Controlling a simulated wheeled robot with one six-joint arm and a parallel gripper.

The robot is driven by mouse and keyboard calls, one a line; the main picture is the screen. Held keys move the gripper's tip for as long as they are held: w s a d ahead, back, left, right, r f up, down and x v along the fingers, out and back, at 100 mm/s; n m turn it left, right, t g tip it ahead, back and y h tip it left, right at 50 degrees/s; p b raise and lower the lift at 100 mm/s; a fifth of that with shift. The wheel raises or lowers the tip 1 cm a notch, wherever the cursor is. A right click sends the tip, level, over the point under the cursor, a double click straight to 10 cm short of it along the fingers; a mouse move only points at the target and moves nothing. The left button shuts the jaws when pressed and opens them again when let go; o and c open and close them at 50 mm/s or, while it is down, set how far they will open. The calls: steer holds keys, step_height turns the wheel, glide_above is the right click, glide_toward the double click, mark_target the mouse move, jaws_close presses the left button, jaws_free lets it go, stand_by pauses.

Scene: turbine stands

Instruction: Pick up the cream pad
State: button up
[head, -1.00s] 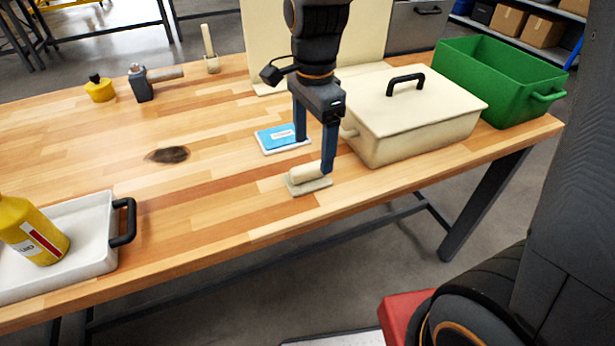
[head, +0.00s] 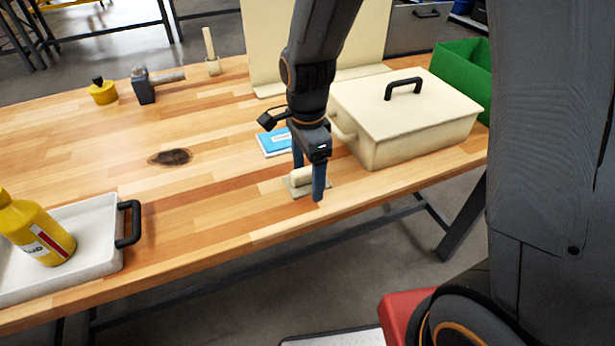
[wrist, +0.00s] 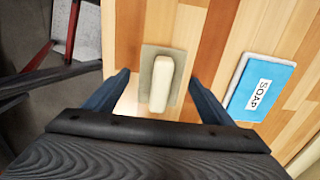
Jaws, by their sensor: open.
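The cream pad (head: 297,189) lies on the wooden table near its front edge, a flat base with a raised rounded cream grip on top. It also shows in the wrist view (wrist: 161,82), between and a little beyond the two blue fingers. My gripper (head: 308,184) is open and low over the pad, with one finger on its far side and one on its near side. In the wrist view my gripper (wrist: 160,82) has the pad between its fingers, with a gap on each side. In the head view the fingers hide part of the pad.
A blue-and-white soap packet (head: 272,143) lies close behind the pad; the wrist view shows its label (wrist: 260,88). A cream lidded box (head: 400,125) stands to the right, a green bin (head: 465,75) beyond it. A white tray (head: 85,255) with a yellow bottle (head: 35,230) is at left.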

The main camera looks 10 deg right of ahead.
mark_target(308, 169)
steer(key=c, duration=1.2)
steer(key=shift+r+b, duration=0.85)
steer(key=shift+r, duration=4.2)
